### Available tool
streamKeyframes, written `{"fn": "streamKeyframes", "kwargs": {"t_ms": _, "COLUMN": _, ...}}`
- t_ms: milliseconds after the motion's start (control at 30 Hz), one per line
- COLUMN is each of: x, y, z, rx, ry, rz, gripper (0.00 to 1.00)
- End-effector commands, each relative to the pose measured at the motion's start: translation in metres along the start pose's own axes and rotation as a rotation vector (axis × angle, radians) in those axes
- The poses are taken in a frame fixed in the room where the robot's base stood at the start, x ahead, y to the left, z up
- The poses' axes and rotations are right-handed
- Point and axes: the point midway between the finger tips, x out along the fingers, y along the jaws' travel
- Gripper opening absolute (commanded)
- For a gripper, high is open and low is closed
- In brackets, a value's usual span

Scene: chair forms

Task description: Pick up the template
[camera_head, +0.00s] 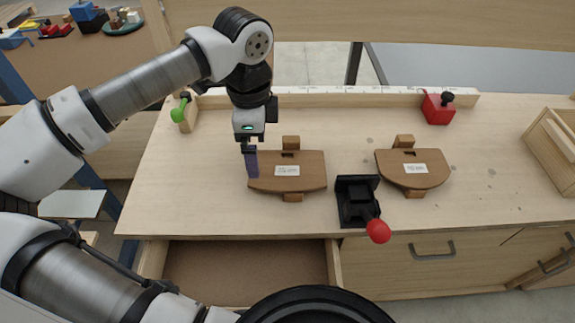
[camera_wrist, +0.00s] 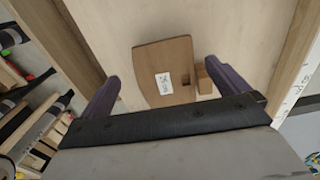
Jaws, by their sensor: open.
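Two flat brown wooden templates with white labels lie on the workbench: the left template (camera_head: 311,170) and the right template (camera_head: 430,163). Each has small wooden blocks at its back and front edges. My gripper (camera_head: 252,175) points down at the left end of the left template, and its purple finger overlaps that end in the head view. In the wrist view one template (camera_wrist: 150,60) shows between the open fingers (camera_wrist: 162,74), with its label and a block (camera_wrist: 204,80) at its right. I cannot tell the height gap. Nothing is held.
A black clamp (camera_head: 352,190) with a red knob stands between the templates at the front. A ruled fence (camera_head: 350,97) runs along the back, with a red block (camera_head: 437,110) at its right. An open drawer (camera_head: 245,270) juts out below the front edge. A wooden box (camera_head: 555,145) stands far right.

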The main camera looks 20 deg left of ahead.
Motion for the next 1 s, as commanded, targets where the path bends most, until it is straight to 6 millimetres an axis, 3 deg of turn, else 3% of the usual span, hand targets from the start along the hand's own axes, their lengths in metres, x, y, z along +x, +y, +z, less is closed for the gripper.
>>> {"fn": "streamKeyframes", "kwargs": {"t_ms": 233, "x": 0.016, "y": 0.000, "z": -0.002, "rx": 0.002, "ry": 0.002, "rz": 0.002, "gripper": 1.00}}
{"fn": "streamKeyframes", "kwargs": {"t_ms": 500, "x": 0.054, "y": -0.001, "z": -0.004, "rx": 0.001, "ry": 0.002, "rz": 0.000, "gripper": 1.00}}
{"fn": "streamKeyframes", "kwargs": {"t_ms": 800, "x": 0.060, "y": -0.001, "z": -0.004, "rx": 0.001, "ry": 0.001, "rz": -0.002, "gripper": 1.00}}
{"fn": "streamKeyframes", "kwargs": {"t_ms": 1000, "x": 0.060, "y": -0.001, "z": -0.004, "rx": 0.001, "ry": 0.001, "rz": -0.001, "gripper": 0.74}}
